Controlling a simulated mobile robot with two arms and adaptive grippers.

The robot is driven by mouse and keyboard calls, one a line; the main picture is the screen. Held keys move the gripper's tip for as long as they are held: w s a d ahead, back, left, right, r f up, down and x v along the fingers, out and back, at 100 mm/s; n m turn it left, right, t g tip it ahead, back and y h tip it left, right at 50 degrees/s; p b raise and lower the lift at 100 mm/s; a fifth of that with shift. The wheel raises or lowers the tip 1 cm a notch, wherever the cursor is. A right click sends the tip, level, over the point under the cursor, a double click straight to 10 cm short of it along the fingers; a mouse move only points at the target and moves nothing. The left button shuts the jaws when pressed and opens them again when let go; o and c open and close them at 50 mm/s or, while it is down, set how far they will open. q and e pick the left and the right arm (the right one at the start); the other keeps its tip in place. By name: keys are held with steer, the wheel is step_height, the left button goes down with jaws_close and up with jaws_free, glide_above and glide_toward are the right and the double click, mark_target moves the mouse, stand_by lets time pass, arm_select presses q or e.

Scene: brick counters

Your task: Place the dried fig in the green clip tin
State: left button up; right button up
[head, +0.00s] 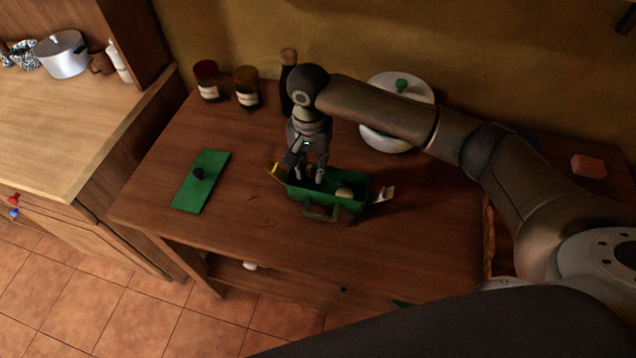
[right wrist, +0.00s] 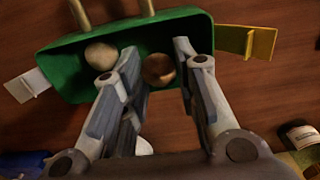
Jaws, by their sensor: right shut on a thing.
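The green clip tin (head: 327,203) stands open on the wooden table, with a yellow clip at one end and a white clip at the other. My right gripper (head: 312,178) points down into its left half. In the right wrist view its fingers (right wrist: 156,58) are closed around a round brown thing, which looks like the dried fig (right wrist: 159,69), within the outline of the tin (right wrist: 60,72). I cannot tell whether the fig touches the tin's floor. A pale round thing (head: 344,192) lies in the tin's right half. My left gripper is not in view.
A green lid with a dark knob (head: 200,182) lies left of the tin. Two jars (head: 246,88) and a dark bottle (head: 288,80) stand behind. A white lidded pot (head: 385,139) is behind my right arm. A pink block (head: 588,166) lies far right.

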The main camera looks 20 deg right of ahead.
mark_target(311, 168)
step_height(311, 168, down, 3)
steer(key=shift+f, duration=0.2)
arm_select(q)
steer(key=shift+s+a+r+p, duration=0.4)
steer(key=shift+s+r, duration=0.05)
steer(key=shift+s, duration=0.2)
arm_select(e)
steer(key=shift+f, duration=1.75)
steer(key=shift+f, duration=0.15)
steer(key=o, duration=0.8)
steer(key=shift+c, duration=0.2)
arm_select(q)
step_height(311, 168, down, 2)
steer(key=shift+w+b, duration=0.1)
steer(key=shift+b, duration=0.9)
arm_select(e)
step_height(311, 168, up, 12)
steer(key=shift+r, duration=0.2)
